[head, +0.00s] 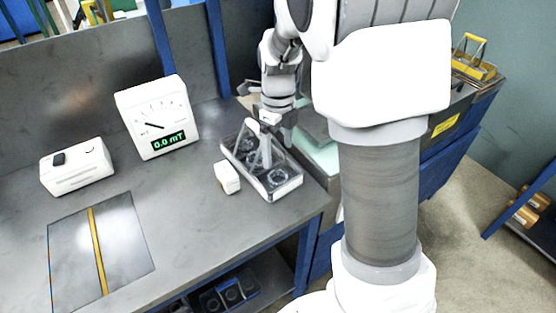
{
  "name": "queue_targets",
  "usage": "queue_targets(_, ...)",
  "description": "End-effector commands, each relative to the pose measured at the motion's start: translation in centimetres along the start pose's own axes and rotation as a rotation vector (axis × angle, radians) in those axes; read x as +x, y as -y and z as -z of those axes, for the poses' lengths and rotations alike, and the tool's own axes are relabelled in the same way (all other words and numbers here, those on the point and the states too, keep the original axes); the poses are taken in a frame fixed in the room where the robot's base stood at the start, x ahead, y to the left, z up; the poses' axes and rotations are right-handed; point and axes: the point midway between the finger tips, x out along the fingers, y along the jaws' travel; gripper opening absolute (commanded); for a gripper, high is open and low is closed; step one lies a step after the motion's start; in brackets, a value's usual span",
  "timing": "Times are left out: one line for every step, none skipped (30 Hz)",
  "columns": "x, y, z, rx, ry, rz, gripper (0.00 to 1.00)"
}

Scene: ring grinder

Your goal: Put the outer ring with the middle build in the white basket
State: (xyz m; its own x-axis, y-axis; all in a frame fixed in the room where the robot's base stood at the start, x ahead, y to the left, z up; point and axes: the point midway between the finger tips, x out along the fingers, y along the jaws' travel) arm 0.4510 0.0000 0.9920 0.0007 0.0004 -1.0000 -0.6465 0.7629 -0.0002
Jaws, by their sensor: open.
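A white-rimmed, see-through basket (289,190) with an upright white handle stands near the right edge of the grey bench. Dark ring-like pieces (277,178) lie inside it, one at the near end and another partly hidden further back. They are too small to tell which is the outer ring with the middle build. My gripper (267,121) is over the far end of the basket, close to its handle. It is open; its fingers are small and partly hidden, and I cannot tell whether they touch the handle or anything else.
A white block (228,177) stands just left of the basket. A gauge reading 0.0 mT (157,117) and a white box (77,167) stand further left. A dark plate with a yellow stripe (101,250) is front left. Dark round parts (232,294) sit on a lower shelf.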

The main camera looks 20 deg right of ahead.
Motion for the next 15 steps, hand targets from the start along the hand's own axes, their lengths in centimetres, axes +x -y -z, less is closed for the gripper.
queue_targets(-1.1, 0.0, -0.1, 0.0, 0.003, 0.003, 0.94)
queue_targets(-1.6, 0.0, -0.1, 0.0, 0.002, 0.002, 0.94)
queue_targets(-2.1, 0.0, -0.1, 0.0, 0.003, 0.002, 0.94)
queue_targets(-2.5, 0.0, -0.1, 0.0, 0.002, 0.002, 0.94)
queue_targets(-2.7, 0.0, 0.0, 0.0, 0.001, 0.001, 0.94)
queue_targets(-3.0, 0.0, 0.0, 0.0, 0.001, 0.001, 0.94)
queue_targets(-3.2, 0.0, 0.0, 0.0, 0.001, 0.001, 0.94)
queue_targets(-3.4, 0.0, 0.0, -0.004, 0.002, 0.001, 0.94)
queue_targets(-3.7, -0.1, 0.1, -0.015, 0.005, 0.001, 0.94)
queue_targets(-4.0, -0.2, 0.2, -0.03, 0.008, 0.002, 0.94)
queue_targets(-4.3, -0.3, 0.3, -0.052, 0.013, 0.003, 0.94)
queue_targets(-4.7, -0.5, 0.6, -0.092, 0.022, 0.006, 0.94)
queue_targets(-5.2, -0.7, 0.8, -0.132, 0.031, 0.011, 0.94)
queue_targets(-5.6, -0.9, 1.1, -0.178, 0.041, 0.015, 0.94)
queue_targets(-6.3, -1.3, 1.5, -0.25, 0.055, 0.024, 0.94)
